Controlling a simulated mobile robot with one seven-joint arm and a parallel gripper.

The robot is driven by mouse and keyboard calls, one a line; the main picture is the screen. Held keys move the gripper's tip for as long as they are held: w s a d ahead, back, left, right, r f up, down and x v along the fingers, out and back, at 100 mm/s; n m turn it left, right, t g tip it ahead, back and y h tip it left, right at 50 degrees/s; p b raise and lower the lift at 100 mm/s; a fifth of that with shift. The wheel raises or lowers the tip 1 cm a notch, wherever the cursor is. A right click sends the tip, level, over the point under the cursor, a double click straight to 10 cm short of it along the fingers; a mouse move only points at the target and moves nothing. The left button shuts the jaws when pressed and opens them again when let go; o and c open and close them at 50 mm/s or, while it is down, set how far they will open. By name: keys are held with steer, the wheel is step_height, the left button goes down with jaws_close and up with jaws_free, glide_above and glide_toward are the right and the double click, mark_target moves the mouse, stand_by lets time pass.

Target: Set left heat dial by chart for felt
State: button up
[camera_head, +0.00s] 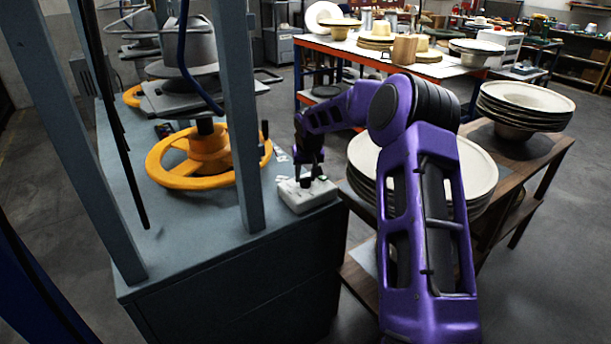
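A small white control box (310,197) sits at the right front corner of the press's grey bench top. Small dark knob-like parts show on its top, but I cannot make out which is the left heat dial or how it is set. My gripper (308,178) points down right over the box, at or just above these parts. Its fingers are dark and small, so I cannot tell whether they are open, shut or touching a dial. Small white labels (282,155) lie behind the box; no readable chart for felt shows.
A yellow handwheel (190,177) and grey upright posts (243,120) stand left of the box. Stacked pale hat forms (480,165) fill a wooden cart (533,165) at the right. My purple arm passes in front of them. Behind is a table with hats (440,66).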

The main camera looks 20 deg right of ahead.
jaws_close()
steer(key=shift+a+f+m+h+b, duration=0.15)
steer(key=shift+m+h+b, duration=0.25)
steer(key=shift+m+b, duration=0.5)
steer(key=shift+m+g+b, duration=0.3)
steer(key=shift+m+b, duration=0.1)
steer(key=shift+m, duration=0.3)
steer(key=o, duration=0.9)
jaws_free()
steer(key=shift+c, duration=0.2)
steer(key=shift+r, duration=0.2)
steer(key=p+v, duration=0.1)
steer(key=v, duration=1.6)
steer(key=shift+s+a+p, duration=0.2)
steer(key=shift+a+p, duration=0.05)
steer(key=shift+p, duration=0.05)
steer(key=shift+r+h, duration=0.1)
steer(key=shift+h, duration=0.2)
